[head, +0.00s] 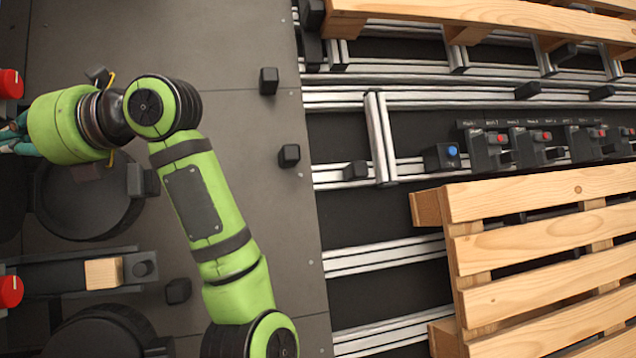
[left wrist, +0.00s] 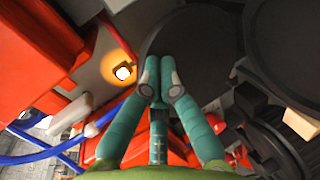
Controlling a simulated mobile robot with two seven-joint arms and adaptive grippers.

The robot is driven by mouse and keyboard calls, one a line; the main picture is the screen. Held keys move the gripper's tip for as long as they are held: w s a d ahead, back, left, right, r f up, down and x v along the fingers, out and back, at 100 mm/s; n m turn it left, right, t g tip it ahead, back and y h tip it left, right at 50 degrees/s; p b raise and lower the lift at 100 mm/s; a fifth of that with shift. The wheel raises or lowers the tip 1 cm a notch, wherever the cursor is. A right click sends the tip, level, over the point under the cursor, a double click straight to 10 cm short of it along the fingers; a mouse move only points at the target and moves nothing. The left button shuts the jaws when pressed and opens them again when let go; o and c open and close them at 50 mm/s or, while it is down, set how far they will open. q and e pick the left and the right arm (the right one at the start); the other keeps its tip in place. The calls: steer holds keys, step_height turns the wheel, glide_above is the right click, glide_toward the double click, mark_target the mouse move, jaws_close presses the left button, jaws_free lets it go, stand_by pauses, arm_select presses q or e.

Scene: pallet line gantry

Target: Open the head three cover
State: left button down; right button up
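My left gripper (left wrist: 160,80) has its teal fingertips drawn close together in the left wrist view, with nothing seen between them. In the head view only part of this gripper (head: 10,140) shows, at the left edge, beyond the green wrist. A large dark round disc (left wrist: 195,50) lies beyond the fingertips. Round black discs also show in the head view, one below the wrist (head: 70,215) and one at the bottom edge (head: 95,335). No mark shows which part is the head three cover, so I cannot tell it or its state. My right gripper is in neither view.
Red knobs (head: 10,84) stand at the left edge. A wooden block (head: 103,272) sits on a dark bar. Several small black posts (head: 268,80) stand on the grey floor plate. Wooden pallets (head: 540,250) and aluminium rails (head: 400,95) fill the right. An orange-red housing (left wrist: 40,50) is close by.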

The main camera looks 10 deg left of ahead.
arm_select(q)
steer(key=shift+s+a, duration=0.1)
steer(key=shift+a, duration=0.05)
steer(key=shift+s+a+r, duration=0.15)
steer(key=shift+s+a, duration=0.5)
steer(key=shift+a, duration=0.05)
stand_by(0.3)
steer(key=shift+s+a+b, duration=0.3)
steer(key=shift+s+a, duration=0.15)
steer(key=shift+a, duration=0.3)
steer(key=p+v, duration=0.1)
steer(key=v, duration=0.9)
steer(key=shift+w+d, duration=0.25)
stand_by(0.7)
stand_by(0.3)
